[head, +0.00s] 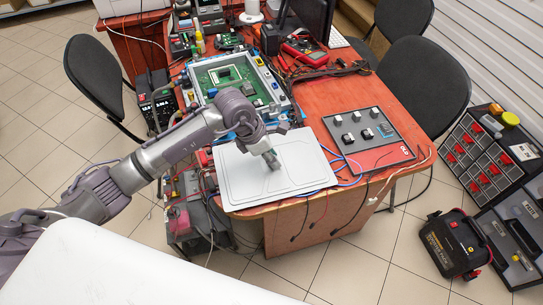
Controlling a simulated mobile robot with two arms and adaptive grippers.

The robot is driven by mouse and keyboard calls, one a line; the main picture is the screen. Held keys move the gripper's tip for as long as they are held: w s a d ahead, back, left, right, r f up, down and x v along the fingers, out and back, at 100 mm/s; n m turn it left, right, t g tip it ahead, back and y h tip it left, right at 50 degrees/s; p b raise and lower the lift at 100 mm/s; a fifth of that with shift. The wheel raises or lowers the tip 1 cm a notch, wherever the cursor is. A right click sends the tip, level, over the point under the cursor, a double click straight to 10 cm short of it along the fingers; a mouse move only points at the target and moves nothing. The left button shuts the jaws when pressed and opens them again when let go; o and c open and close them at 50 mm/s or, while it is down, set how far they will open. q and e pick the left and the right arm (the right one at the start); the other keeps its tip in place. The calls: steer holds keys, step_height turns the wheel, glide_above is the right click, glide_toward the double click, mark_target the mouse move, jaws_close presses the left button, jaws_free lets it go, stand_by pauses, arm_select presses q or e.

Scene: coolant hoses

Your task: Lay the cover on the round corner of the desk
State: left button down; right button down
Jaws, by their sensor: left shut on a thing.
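The cover is a pale grey-white flat panel (306,163) with rounded corners and raised lines. It lies over the near left corner of the reddish desk (317,103), and its near left edge reaches the desk's edge. My left gripper (273,164) points down onto the middle of the panel, with its fingertips at the panel's surface. It is shut, and what its fingers grip, likely a part of the panel, is too small to make out. The desk corner under the panel is hidden. My right gripper is not in view.
A grey panel with dark knobs (356,147) lies right of the cover. A circuit board in a frame (232,82) sits behind it. Blue and red cables run beside the cover. Black chairs (425,83) and tool cases (492,150) stand around the desk.

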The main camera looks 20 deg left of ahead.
arm_select(q)
steer(key=shift+f, duration=0.4)
steer(key=c, duration=0.9)
jaws_free()
steer(key=shift+r, duration=0.15)
steer(key=v, duration=1.1)
steer(key=shift+s+a+r+b, duration=0.2)
steer(key=shift+r+b, duration=0.1)
steer(key=shift+r, duration=0.05)
